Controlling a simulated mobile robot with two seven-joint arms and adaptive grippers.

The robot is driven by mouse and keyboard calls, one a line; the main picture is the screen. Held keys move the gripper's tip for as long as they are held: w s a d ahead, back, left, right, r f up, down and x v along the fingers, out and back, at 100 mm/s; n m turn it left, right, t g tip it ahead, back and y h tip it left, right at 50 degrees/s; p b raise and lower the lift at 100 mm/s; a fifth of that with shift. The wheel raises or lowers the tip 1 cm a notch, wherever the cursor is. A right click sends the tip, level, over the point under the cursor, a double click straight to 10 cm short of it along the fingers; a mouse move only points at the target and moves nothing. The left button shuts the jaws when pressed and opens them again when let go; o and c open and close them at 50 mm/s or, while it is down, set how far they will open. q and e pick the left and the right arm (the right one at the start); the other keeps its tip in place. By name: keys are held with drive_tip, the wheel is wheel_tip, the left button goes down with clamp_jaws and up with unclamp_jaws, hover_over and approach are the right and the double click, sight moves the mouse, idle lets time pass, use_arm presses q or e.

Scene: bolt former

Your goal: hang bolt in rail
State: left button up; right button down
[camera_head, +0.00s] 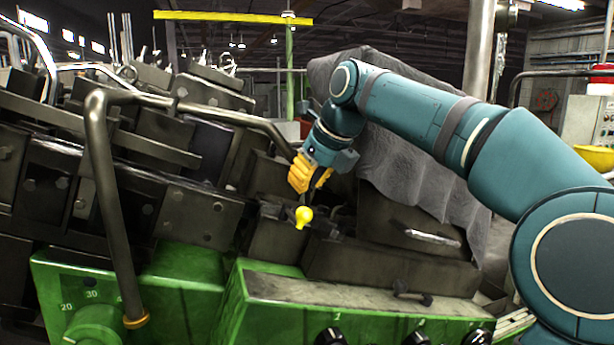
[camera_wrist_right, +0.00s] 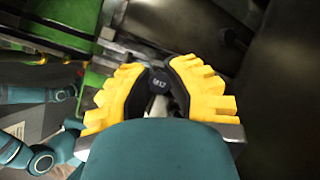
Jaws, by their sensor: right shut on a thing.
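My right gripper (camera_head: 306,188) has yellow fingers and hangs down over the middle of the machine. The shank is mostly hidden between the fingers. My left gripper is in neither view.
A bent metal pipe (camera_head: 108,200) rises at the left. A grey cloth (camera_head: 420,140) covers machinery behind my right arm. A green control panel (camera_head: 255,318) with black knobs lies in front.

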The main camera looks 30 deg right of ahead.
sight(307, 206)
drive_tip(key=shift+w+f, duration=0.15)
drive_tip(key=shift+f, duration=0.15)
drive_tip(key=shift+r, duration=0.1)
drive_tip(key=shift+f, duration=0.4)
idle(0.8)
drive_tip(key=shift+f+b, duration=0.9)
drive_tip(key=shift+f, duration=0.8)
idle(1.3)
drive_tip(key=c, duration=1)
unclamp_jaws()
drive_tip(key=shift+c, duration=0.2)
drive_tip(key=shift+o, duration=0.7)
drive_tip(key=shift+d, duration=0.1)
